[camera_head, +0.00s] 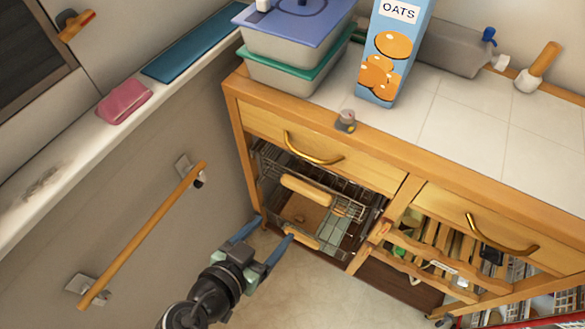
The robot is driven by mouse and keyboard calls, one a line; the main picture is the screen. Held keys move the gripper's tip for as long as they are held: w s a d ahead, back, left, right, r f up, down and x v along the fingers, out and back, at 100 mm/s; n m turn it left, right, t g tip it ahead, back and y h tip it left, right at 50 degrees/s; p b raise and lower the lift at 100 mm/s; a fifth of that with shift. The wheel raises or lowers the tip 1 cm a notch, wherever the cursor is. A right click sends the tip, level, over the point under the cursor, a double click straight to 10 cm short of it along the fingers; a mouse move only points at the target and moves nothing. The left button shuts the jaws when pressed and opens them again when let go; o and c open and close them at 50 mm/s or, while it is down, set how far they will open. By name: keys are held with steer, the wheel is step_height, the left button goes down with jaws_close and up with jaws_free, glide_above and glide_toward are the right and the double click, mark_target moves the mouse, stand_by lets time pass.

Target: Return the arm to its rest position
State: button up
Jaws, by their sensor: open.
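My gripper (268,241) is in the lower middle of the head view, at the end of my black arm. Its two blue-grey fingers are spread apart with nothing between them. It is low over the floor, in front of the lower left of the wooden cabinet (376,160). The fingertips show close to the cabinet's open left shelf bay; whether they touch anything I cannot tell. Wire racks (345,205) and pale wooden pieces (305,190) sit inside that bay. No saucepan can be made out clearly.
A wooden rail (143,234) is fixed to the wall left of my arm. A ledge holds a pink cloth (124,101). Lidded containers (292,45) and an oats box (391,50) stand on the tiled cabinet top. Bare floor (330,290) shows right of my arm.

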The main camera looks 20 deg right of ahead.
steer(key=w+a+r+n+t+y, duration=0.2)
steer(key=w+r+t+y, duration=0.15)
steer(key=w+r, duration=0.85)
step_height(320, 180, up, 20)
steer(key=w+a+n+t+y, duration=0.2)
steer(key=n+t, duration=0.1)
steer(key=t, duration=0.4)
steer(key=s+r+n+t+y, duration=0.1)
steer(key=s+r+n+t, duration=0.2)
steer(key=r, duration=0.7)
steer(key=s+a+r+n+t+y, duration=0.1)
steer(key=s+r+t+y, duration=0.15)
steer(key=s+r, duration=0.5)
steer(key=s+r+n+t, duration=0.1)
steer(key=s+r+t, duration=0.25)
steer(key=r, duration=0.75)
step_height(320, 180, up, 27)
steer(key=w+p, duration=0.1)
steer(key=p, duration=2.6)
steer(key=shift+w+a+p, duration=0.3)
steer(key=shift+w+p, duration=0.05)
steer(key=shift+f+t, duration=0.1)
steer(key=shift+t, duration=0.15)
steer(key=shift+c, duration=0.2)
